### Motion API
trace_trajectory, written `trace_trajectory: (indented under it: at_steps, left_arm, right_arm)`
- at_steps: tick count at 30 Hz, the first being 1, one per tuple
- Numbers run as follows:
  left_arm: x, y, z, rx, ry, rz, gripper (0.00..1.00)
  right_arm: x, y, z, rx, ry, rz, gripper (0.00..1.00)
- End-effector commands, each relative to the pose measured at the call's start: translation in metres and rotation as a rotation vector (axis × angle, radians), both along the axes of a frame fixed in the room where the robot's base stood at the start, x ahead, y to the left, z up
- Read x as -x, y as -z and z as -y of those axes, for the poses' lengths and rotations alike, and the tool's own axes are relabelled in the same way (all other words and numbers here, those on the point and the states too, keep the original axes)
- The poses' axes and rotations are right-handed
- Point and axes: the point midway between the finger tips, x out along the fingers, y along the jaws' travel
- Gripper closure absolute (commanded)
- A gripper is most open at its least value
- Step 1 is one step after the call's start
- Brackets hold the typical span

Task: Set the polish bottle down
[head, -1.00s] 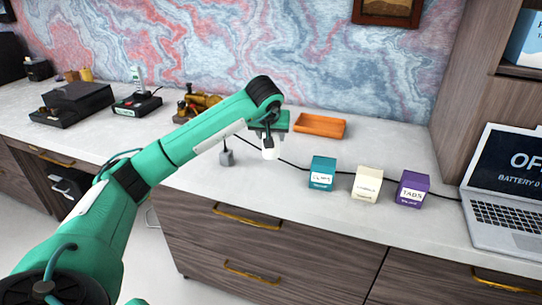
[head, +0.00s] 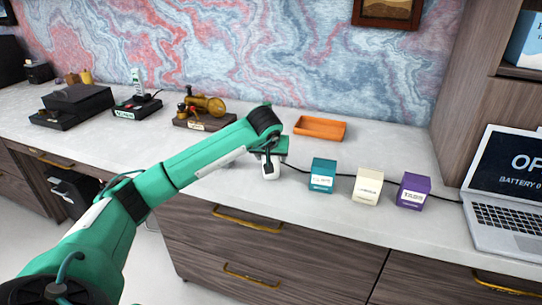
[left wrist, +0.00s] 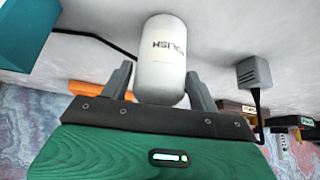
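The white polish bottle (head: 270,171) hangs upright below my left gripper (head: 271,150) at the front of the desk. In the left wrist view the bottle (left wrist: 161,62) is between the two grey fingers (left wrist: 160,82), and its lettering reads upside down. The fingertips lie against its sides, so the gripper looks shut on it. The bottle's base is at or very near the desk top (head: 240,190); I cannot tell if it touches. My right gripper is not in view.
To the right stand a teal box (head: 322,175), a cream box (head: 367,186) and a purple box (head: 413,191), then a laptop (head: 505,190). An orange tray (head: 320,128) lies behind. A cable runs behind the bottle; its grey plug (left wrist: 253,72) is close by.

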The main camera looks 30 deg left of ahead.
Motion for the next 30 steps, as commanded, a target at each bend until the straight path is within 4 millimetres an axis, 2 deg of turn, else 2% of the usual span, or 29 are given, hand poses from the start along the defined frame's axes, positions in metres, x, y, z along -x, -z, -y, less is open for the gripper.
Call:
trace_trajectory:
  at_steps: [9,13,17,24,30]
  left_arm:
    - [0.000,-0.001,0.000,0.001,0.001,0.000,0.29]
    - [0.002,-0.009,0.001,0.000,0.001,0.003,0.29]
    - [0.012,-0.028,0.006,-0.001,0.001,0.005,0.29]
    - [0.038,-0.072,0.018,-0.001,0.001,0.005,0.29]
    - [0.053,-0.096,0.025,0.000,0.001,0.002,0.29]
  right_arm:
    - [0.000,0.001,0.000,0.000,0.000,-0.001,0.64]
    - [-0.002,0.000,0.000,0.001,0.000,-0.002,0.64]
    - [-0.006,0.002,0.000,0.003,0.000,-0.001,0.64]
    - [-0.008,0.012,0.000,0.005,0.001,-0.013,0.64]
    - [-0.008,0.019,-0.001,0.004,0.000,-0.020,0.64]
